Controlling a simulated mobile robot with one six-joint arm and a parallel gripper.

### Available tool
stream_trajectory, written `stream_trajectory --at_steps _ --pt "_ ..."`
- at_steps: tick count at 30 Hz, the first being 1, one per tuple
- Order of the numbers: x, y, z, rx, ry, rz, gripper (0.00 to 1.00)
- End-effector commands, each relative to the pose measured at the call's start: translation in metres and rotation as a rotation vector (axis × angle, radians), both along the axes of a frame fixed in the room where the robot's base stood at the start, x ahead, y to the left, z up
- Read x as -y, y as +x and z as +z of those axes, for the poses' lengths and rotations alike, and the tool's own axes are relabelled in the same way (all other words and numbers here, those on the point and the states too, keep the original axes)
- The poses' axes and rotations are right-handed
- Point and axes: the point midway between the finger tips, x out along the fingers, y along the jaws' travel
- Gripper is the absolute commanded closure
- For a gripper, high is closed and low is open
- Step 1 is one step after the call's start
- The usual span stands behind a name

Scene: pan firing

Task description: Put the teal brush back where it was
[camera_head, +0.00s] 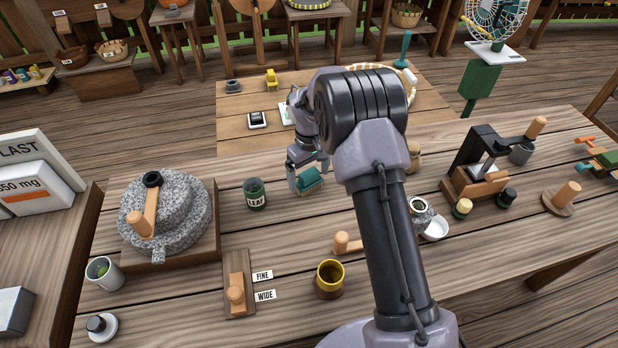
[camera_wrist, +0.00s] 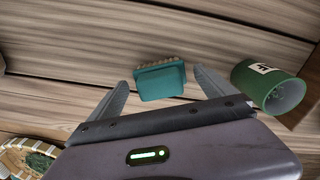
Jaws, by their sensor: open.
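The teal brush (camera_head: 309,179) lies on the wooden worktable, just right of the green LEAF cup. It also shows in the wrist view (camera_wrist: 161,82), a teal block with a row of tan bristles along its far side. My gripper (camera_head: 307,172) is low over the table at the brush. In the wrist view my gripper (camera_wrist: 160,88) is open, with one finger on each side of the brush. A gap shows between the brush and each finger. My arm hides part of the table to the right of the brush.
The green LEAF cup (camera_head: 255,194) stands close left of the brush; it also shows in the wrist view (camera_wrist: 268,86). A stone mill (camera_head: 185,215) is further left. A yellow-rimmed pot (camera_head: 329,279) and a FINE/WIDE slider board (camera_head: 237,283) are nearer. A wooden press (camera_head: 478,165) stands right.

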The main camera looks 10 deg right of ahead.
Motion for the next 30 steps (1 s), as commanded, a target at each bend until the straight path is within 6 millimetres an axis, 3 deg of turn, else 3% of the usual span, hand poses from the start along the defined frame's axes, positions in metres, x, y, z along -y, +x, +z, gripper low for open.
stream_trajectory --at_steps 1,6,14,16,19,21,24,27,30 --pt "0.000 0.001 0.020 0.003 0.000 0.000 0.06" --pt "0.000 0.001 0.069 0.003 0.000 -0.001 0.06" --pt "-0.001 -0.003 0.113 0.015 0.004 -0.015 0.06" --pt "-0.004 -0.016 0.150 0.051 0.018 -0.065 0.06" --pt "-0.010 -0.063 0.226 0.136 0.061 -0.195 0.06" --pt "-0.016 -0.111 0.273 0.200 0.103 -0.303 0.06" --pt "-0.024 -0.186 0.314 0.283 0.175 -0.453 0.06" --pt "-0.031 -0.254 0.325 0.350 0.249 -0.584 0.06" --pt "-0.035 -0.302 0.319 0.395 0.311 -0.679 0.06"
